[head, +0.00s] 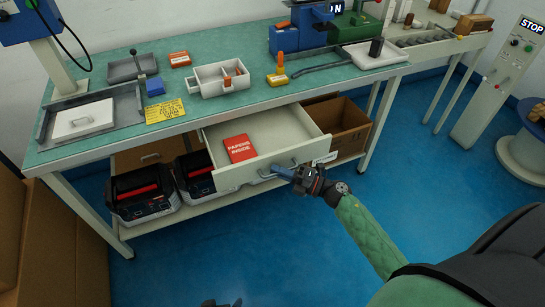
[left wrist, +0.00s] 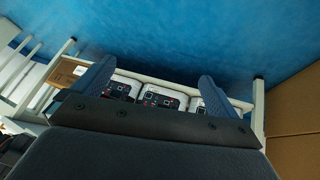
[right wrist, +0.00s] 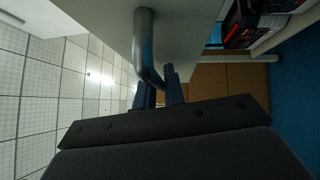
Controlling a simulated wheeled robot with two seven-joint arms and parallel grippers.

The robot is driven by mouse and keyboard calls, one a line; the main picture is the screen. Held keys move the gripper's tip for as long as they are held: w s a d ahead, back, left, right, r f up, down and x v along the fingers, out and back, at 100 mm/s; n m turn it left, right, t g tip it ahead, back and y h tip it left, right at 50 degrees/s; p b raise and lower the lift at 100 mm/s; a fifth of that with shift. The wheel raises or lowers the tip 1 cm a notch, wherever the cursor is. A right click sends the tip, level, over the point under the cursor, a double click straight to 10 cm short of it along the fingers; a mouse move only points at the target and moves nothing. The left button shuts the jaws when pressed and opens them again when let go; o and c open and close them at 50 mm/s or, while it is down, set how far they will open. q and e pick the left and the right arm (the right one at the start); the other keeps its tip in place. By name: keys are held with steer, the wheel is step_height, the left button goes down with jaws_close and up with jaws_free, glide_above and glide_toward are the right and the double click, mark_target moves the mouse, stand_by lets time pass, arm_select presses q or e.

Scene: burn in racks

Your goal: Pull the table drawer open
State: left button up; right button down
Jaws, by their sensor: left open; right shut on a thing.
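The table drawer (head: 280,129) is pulled well out from under the green-topped table (head: 240,103), and its inside shows. A red box or booklet marked "PAPERS INSIDE" (head: 240,148) lies in it. My right gripper (head: 292,174) is at the drawer's front, shut on the grey bar handle (head: 265,174). In the right wrist view the curved handle (right wrist: 144,45) runs down between the fingers. My left gripper (left wrist: 155,78) is open and empty in the left wrist view, away from the drawer. Only a dark tip of it shows at the head view's bottom edge.
Black-and-white cases with red tops (head: 145,192) and a cardboard box (head: 348,125) stand on the lower shelf. Brown cartons (head: 60,250) stand at the left. The blue floor (head: 210,250) in front of the drawer is clear.

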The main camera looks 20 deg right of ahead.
arm_select(q)
steer(key=shift+r, duration=0.7)
arm_select(e)
steer(key=shift+s+d, duration=0.1)
steer(key=shift+s, duration=1.35)
arm_select(q)
steer(key=shift+s, duration=0.1)
arm_select(e)
steer(key=c, duration=1.8)
jaws_free()
steer(key=shift+o, duration=0.2)
arm_select(q)
step_height(320, 180, down, 6)
steer(key=shift+r+b, duration=0.1)
steer(key=shift+b, duration=0.5)
arm_select(e)
steer(key=v, duration=0.7)
steer(key=shift+s+d, duration=0.25)
steer(key=shift+d, duration=0.05)
arm_select(q)
steer(key=shift+d, duration=0.1)
